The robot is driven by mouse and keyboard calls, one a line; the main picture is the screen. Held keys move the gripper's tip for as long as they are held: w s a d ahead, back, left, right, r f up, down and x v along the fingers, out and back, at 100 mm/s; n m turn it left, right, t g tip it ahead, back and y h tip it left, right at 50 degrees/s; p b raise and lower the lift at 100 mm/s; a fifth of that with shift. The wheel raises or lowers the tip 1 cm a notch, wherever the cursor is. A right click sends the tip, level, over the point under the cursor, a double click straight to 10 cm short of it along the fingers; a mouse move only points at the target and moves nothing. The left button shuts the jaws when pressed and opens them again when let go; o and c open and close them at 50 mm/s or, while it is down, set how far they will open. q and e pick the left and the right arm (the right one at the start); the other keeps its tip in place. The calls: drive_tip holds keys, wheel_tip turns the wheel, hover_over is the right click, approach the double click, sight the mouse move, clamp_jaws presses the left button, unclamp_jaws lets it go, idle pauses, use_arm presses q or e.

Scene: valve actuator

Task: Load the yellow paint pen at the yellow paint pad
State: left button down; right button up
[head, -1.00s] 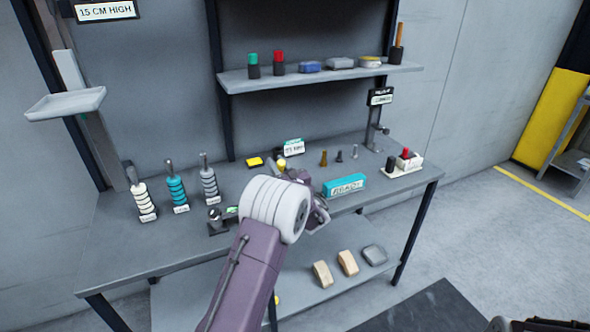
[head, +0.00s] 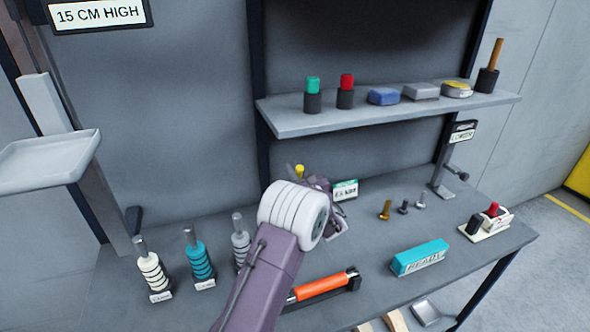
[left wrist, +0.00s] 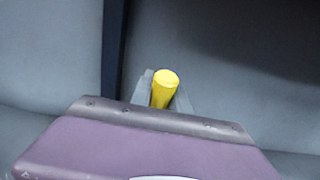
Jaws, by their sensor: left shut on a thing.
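The yellow paint pen (head: 299,170) shows as a yellow tip standing up just beyond my left gripper (head: 308,182) in the head view. In the left wrist view the pen (left wrist: 163,90) is a yellow cylinder, upright between the grey fingers of my left gripper (left wrist: 161,98), which is shut on it. Its lower part is hidden by the gripper. My right gripper is not in view.
Ringed posts (head: 199,260) stand at the bench's left. A small label block (head: 345,189), bolts (head: 385,210), a teal READY block (head: 420,258) and a white caddy (head: 488,223) are to the right. An orange roller (head: 322,286) lies in front. A shelf (head: 290,125) hangs above.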

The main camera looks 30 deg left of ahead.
use_arm(q)
drive_tip(key=shift+s+d+r, duration=0.55)
drive_tip(key=shift+d+r, duration=0.1)
drive_tip(key=shift+d, duration=0.05)
drive_tip(key=shift+s+d, duration=0.1)
drive_tip(key=shift+s, duration=0.05)
drive_tip(key=f+b, duration=0.1)
drive_tip(key=f, duration=0.1)
drive_tip(key=f+b, duration=0.2)
drive_tip(key=f, duration=0.1)
drive_tip(key=shift+w+a+f, duration=0.1)
drive_tip(key=shift+w+a, duration=0.1)
drive_tip(key=shift+f+b, duration=0.35)
drive_tip(key=shift+b, duration=0.05)
drive_tip(key=shift+f, duration=0.2)
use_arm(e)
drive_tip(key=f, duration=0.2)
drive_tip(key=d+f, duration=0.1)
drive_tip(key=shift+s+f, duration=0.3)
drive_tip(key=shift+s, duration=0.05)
use_arm(q)
drive_tip(key=shift+r, duration=0.1)
drive_tip(key=shift+f+b, duration=0.75)
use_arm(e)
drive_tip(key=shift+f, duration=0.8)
